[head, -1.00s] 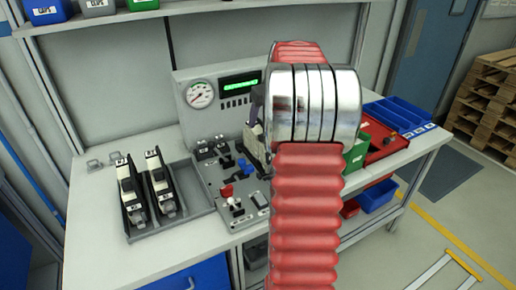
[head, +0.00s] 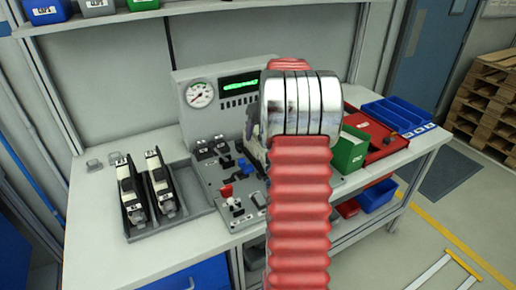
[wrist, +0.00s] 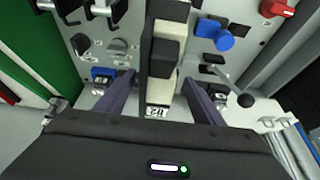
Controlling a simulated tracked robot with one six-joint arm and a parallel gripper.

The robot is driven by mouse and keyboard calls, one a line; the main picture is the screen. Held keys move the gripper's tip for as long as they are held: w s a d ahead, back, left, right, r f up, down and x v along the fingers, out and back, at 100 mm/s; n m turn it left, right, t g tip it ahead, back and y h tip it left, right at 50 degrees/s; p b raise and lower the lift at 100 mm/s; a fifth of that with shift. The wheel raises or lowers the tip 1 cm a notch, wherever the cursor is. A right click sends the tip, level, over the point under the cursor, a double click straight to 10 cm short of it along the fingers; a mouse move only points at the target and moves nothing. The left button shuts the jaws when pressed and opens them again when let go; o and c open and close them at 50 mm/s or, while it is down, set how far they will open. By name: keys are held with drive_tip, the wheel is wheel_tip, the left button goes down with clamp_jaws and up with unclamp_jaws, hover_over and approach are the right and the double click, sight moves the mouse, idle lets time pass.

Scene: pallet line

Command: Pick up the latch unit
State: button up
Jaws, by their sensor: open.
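In the wrist view a black and off-white latch unit (wrist: 163,62) with a numbered label stands at the grey control panel (wrist: 212,70). My gripper (wrist: 160,86) is open, with one dark finger on each side of the unit's lower part. I cannot tell whether either finger touches it. In the head view my arm hides most of the gripper and of this unit. Two similar black and white units, a left one (head: 131,194) and a right one (head: 160,184), lie side by side in a grey tray (head: 196,192) left of the panel.
A ball-ended lever (wrist: 243,101) is near the right finger. A green bin (head: 350,151) and red tray (head: 372,135) stand to the right. The bench's front left is clear.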

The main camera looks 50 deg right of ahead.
drive_tip(key=shift+x, duration=2.5)
drive_tip(key=shift+w+d+r, duration=0.1)
drive_tip(key=shift+w+d, duration=0.05)
drive_tip(key=shift+c, duration=0.6)
drive_tip(key=c, duration=1.3)
drive_tip(key=shift+r, duration=0.15)
wheel_tip(320, 180, up, 10)
drive_tip(key=shift+f, duration=0.1)
